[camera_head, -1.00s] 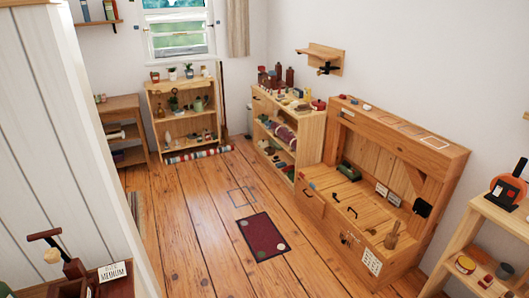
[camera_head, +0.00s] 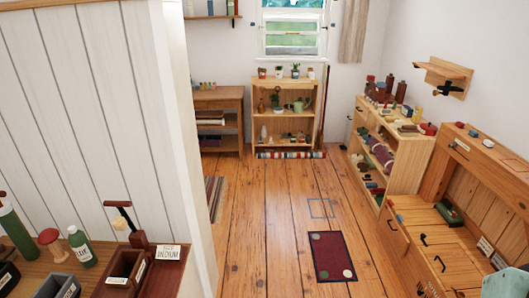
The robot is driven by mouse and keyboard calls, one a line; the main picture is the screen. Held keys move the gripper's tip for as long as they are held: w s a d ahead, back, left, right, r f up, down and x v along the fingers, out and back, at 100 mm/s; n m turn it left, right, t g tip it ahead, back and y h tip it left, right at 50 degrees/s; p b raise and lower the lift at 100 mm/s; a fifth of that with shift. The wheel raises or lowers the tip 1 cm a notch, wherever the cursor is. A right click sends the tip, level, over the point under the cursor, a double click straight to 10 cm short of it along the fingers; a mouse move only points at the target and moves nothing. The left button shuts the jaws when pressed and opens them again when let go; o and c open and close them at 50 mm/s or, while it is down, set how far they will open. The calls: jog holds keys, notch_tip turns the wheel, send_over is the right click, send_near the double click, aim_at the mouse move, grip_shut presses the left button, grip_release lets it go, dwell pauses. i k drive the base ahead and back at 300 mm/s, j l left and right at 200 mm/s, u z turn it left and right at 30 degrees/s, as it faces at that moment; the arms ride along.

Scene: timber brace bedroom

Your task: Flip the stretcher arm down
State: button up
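A small dark red wooden device (camera_head: 137,240) stands at the lower left on a brown wooden top. It has an upright post with a dark arm (camera_head: 117,204) across its upper end, and a pale round knob (camera_head: 121,223) hangs below the arm. The arm looks roughly level, raised above the box-like base (camera_head: 124,267). A white label (camera_head: 168,253) reading "MEDIUM" is beside it. I cannot tell for certain that this is the stretcher arm.
A white panelled partition (camera_head: 90,110) rises behind the brown top. Green bottles (camera_head: 81,248) stand left of the device. Wooden floor (camera_head: 262,235) with a dark red mat (camera_head: 332,257) is open in the middle. Shelves and a bench (camera_head: 425,235) line the right.

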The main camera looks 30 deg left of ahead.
aim_at(120, 223)
jog(key=i+j+u, duration=0.1)
jog(key=i+u, duration=0.65)
jog(key=u, duration=0.2)
jog(key=i+u, duration=0.2)
jog(key=u, duration=0.15)
jog(key=i+u, duration=0.45)
jog(key=u, duration=0.25)
jog(key=i+u, duration=0.15)
jog(key=u, duration=0.25)
jog(key=i+u, duration=0.15)
jog(key=u, duration=0.2)
jog(key=i+u, duration=0.15)
jog(key=u, duration=0.25)
jog(key=i+u, duration=0.1)
jog(key=u, duration=0.3)
jog(key=k+j+u, duration=0.15)
jog(key=k+j, duration=0.15)
jog(key=k+j+u, duration=0.15)
jog(key=k+j, duration=0.15)
jog(key=j, duration=0.2)
jog(key=i+l+z, duration=0.25)
jog(key=i+l, duration=0.2)
jog(key=l, duration=0.15)
